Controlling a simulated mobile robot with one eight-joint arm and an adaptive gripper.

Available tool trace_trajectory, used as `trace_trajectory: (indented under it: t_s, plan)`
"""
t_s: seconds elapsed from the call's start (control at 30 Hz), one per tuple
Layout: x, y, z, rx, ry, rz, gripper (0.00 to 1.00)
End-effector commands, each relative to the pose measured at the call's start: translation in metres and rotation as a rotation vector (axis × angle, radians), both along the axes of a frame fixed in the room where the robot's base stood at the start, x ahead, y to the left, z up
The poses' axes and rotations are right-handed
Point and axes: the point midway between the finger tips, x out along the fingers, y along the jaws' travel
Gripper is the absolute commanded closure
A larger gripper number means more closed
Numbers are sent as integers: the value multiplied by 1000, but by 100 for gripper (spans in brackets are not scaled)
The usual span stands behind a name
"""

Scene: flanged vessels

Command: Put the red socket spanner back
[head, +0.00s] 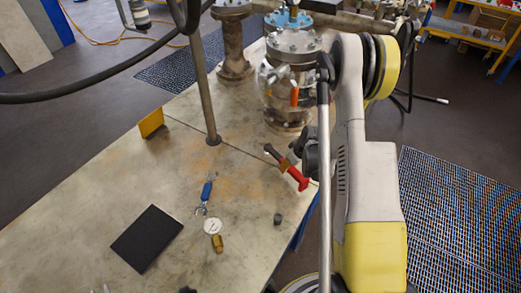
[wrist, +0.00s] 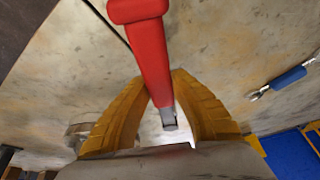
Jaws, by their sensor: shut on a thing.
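The red socket spanner (head: 292,174) is at the right part of the metal bench, just left of my arm. Its red handle points down and right, and its dark end points up and left. In the wrist view its red handle (wrist: 151,55) runs down between the yellow fingers to a grey metal shaft. My gripper (wrist: 165,80) is shut on the spanner. In the head view my gripper (head: 297,153) shows dark beside the spanner and is partly hidden by my arm. I cannot tell whether the spanner touches the bench.
The bench (head: 90,210) holds a black mat (head: 147,238), a blue-handled spanner (head: 207,190), a gauge (head: 212,226), a small dark cylinder (head: 278,219) and a yellow bracket (head: 151,122). A flanged vessel (head: 288,85) and an upright pipe (head: 201,85) stand behind. Bare bench lies at front left.

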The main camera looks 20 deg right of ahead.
Motion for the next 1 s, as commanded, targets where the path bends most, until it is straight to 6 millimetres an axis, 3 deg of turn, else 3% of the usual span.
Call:
trace_trajectory:
  t_s: [0.07,0.23,0.5,0.87,1.0]
  plan:
    - [14,4,10,0,-1,3,100]
    - [62,15,0,0,-2,4,100]
    - [132,29,-2,1,-1,1,100]
    - [166,36,1,0,-1,0,100]
    - [164,35,-27,0,-1,-1,100]
